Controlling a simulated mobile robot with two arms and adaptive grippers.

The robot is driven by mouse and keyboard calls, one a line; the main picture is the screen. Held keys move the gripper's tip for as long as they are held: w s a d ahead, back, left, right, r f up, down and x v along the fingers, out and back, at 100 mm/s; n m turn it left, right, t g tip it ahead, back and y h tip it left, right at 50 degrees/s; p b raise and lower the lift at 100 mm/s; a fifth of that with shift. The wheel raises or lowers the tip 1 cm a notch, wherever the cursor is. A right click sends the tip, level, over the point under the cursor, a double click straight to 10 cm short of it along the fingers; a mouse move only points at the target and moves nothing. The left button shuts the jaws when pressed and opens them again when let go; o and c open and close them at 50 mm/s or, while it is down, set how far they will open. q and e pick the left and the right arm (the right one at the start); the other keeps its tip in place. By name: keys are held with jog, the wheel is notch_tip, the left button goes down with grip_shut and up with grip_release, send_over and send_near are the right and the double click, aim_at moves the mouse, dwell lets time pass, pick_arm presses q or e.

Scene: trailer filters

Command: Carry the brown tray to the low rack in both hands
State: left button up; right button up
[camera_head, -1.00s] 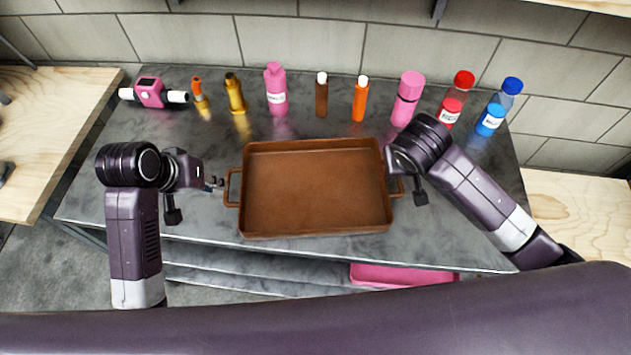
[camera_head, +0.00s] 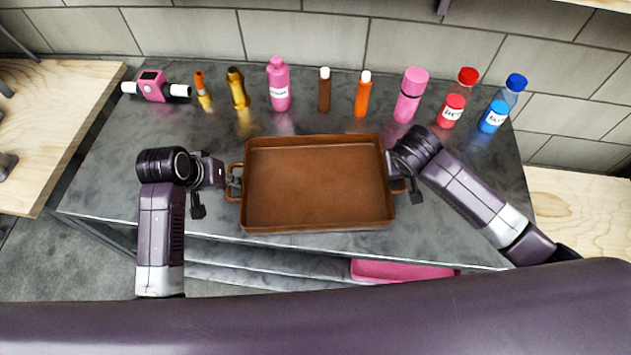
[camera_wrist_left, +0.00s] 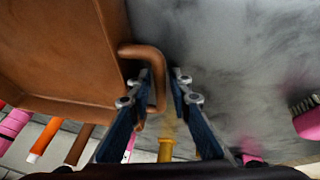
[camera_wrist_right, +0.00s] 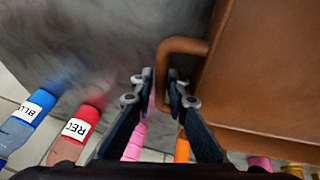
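The brown tray (camera_head: 316,183) rests flat on the grey marbled counter, with a loop handle at each side. My left gripper (camera_head: 232,182) is at its left handle. In the left wrist view, my left gripper's fingers (camera_wrist_left: 163,78) stand apart on either side of the left handle (camera_wrist_left: 157,62), with a gap on the outer side. My right gripper (camera_head: 398,184) is at the right handle, partly hidden by its wrist. In the right wrist view, my right gripper's fingers (camera_wrist_right: 161,78) stand a little apart around the right handle (camera_wrist_right: 165,50). The low rack (camera_head: 230,272) shows partly below the counter.
Several bottles, including a pink one (camera_head: 279,84), a red one (camera_head: 458,98) and a blue one (camera_head: 502,104), stand behind the tray. A pink device (camera_head: 153,87) lies at the back left. A pink tray (camera_head: 400,270) occupies the lower shelf's right part.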

pick_arm(q)
grip_shut()
pick_arm(e)
grip_shut()
pick_arm(q)
jog(key=shift+r, duration=0.2)
pick_arm(e)
jog(key=shift+r, duration=0.2)
